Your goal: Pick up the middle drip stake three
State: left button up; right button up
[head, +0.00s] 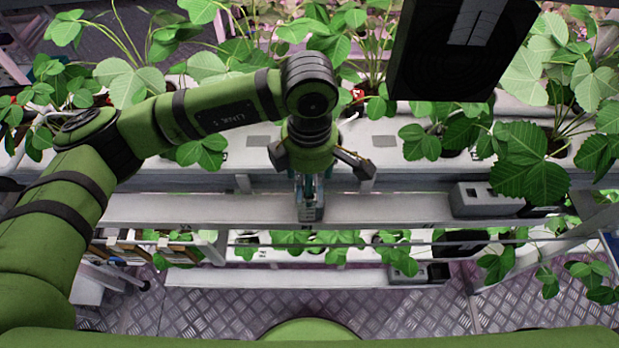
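My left arm reaches in from the left, and my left gripper (309,205) points down in the middle of the head view, over the pale rail in front of the plants. Its finger area is small and partly covered by the wrist, so I cannot tell whether it is open or holds anything. I cannot make out any drip stake clearly; the stakes may be hidden behind leaves or under my wrist. My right gripper is not in view.
Strawberry plants stand along a white trough (400,140) behind the gripper. A dark panel (450,50) hangs at the upper right. A grey box (486,199) sits on the rail (400,208) to the right. A lower plant row (330,279) runs above the metal floor (390,312).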

pick_arm(q)
jog(key=c, duration=0.9)
jog(key=shift+c, duration=0.7)
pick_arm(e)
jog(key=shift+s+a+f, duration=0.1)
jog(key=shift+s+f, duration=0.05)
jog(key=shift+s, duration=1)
pick_arm(q)
jog(key=shift+r, duration=0.15)
